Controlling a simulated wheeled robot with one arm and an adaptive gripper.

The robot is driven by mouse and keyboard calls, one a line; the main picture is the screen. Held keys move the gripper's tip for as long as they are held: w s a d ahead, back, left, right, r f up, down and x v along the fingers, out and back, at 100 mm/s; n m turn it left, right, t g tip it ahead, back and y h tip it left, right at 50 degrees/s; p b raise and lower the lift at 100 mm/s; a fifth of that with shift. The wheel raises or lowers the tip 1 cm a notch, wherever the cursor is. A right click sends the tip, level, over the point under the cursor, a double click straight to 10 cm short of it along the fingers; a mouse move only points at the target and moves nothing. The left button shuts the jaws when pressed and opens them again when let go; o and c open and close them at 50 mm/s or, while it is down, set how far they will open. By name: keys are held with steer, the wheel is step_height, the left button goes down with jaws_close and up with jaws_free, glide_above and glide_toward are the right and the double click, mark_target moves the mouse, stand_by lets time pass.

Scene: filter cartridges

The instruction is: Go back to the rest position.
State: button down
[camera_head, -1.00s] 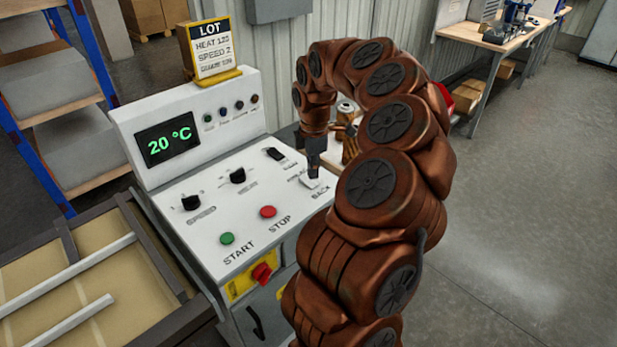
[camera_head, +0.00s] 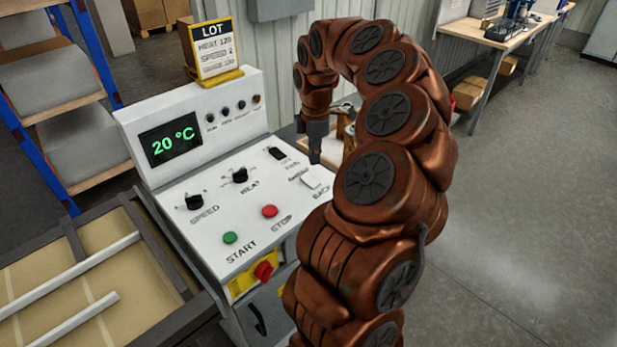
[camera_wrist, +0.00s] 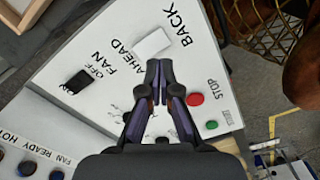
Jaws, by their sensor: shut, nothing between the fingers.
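My gripper (camera_head: 315,150) is shut and empty, held above the right end of the white control panel (camera_head: 215,215). In the wrist view, its closed fingertips (camera_wrist: 159,65) appear just below the white AHEAD/BACK rocker switch (camera_wrist: 151,44). The rocker also shows in the head view (camera_head: 311,178), with a gap between it and the fingertips. My brown arm arches up and over from the right and hides part of what stands behind it.
The panel carries a SPEED knob (camera_head: 194,202), a HEAT knob (camera_head: 240,175), a fan switch (camera_head: 277,153), a green START button (camera_head: 230,238) and a red STOP button (camera_head: 269,211). The display (camera_head: 170,145) reads 20 °C. Open floor (camera_head: 520,220) lies to the right.

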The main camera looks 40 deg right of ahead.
steer(key=s+a+r+m, duration=0.1)
steer(key=s+a+r, duration=0.15)
steer(key=a, duration=0.85)
steer(key=s+a+r+m, duration=0.2)
steer(key=a+r, duration=0.2)
steer(key=a, duration=0.8)
steer(key=s+a+f+m+g, duration=0.1)
steer(key=s+a+m, duration=0.3)
steer(key=s, duration=0.5)
steer(key=s+a+f+m, duration=0.4)
steer(key=s+a, duration=0.1)
steer(key=s, duration=0.5)
steer(key=shift+s+a+f+m+g, duration=0.15)
steer(key=shift+f+m+g, duration=0.1)
steer(key=shift+m+g, duration=0.15)
